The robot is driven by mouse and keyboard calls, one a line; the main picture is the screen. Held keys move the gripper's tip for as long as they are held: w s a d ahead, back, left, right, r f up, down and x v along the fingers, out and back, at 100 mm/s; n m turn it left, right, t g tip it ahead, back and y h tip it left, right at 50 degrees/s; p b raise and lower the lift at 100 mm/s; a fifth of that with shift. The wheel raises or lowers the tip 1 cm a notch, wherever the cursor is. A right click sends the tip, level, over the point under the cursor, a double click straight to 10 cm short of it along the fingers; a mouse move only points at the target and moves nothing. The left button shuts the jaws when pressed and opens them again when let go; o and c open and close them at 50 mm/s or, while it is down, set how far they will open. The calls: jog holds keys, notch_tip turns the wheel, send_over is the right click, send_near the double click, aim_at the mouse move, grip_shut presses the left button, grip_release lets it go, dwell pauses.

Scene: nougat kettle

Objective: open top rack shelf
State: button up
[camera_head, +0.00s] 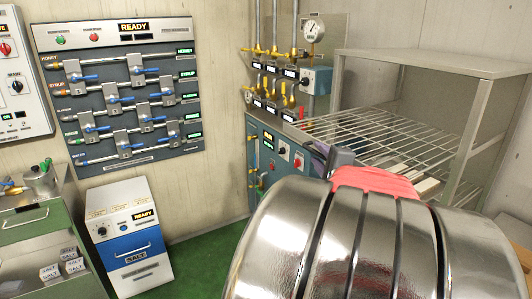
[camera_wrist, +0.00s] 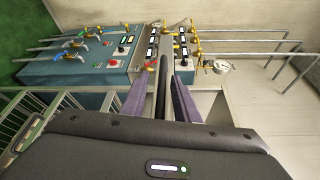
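A grey metal rack (camera_head: 472,130) stands at the right in the head view, with a flat top panel (camera_head: 430,62) and a wire shelf (camera_head: 375,128) below it. Pale flat pieces (camera_head: 428,187) show at the shelf's near side. My gripper (camera_wrist: 160,90) shows in the wrist view with two purple fingers apart. A dark upright bar (camera_wrist: 162,85) shows between them; I cannot tell whether they touch it. In the head view my shiny arm hides the lower rack and most of the gripper.
A blue-green cabinet (camera_head: 284,190) with valves, knobs and a gauge (camera_head: 313,30) stands left of the rack; it also shows ahead in the wrist view (camera_wrist: 70,73). A wall panel of valves (camera_head: 120,90), a salt dispenser (camera_head: 125,240) and a green drawer unit (camera_head: 32,228) are at left. Green floor is clear between.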

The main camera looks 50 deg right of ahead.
jog(key=shift+r, duration=0.1)
jog(key=shift+s+a, duration=0.1)
jog(key=v, duration=0.7)
jog(key=shift+s, duration=0.1)
dwell(0.5)
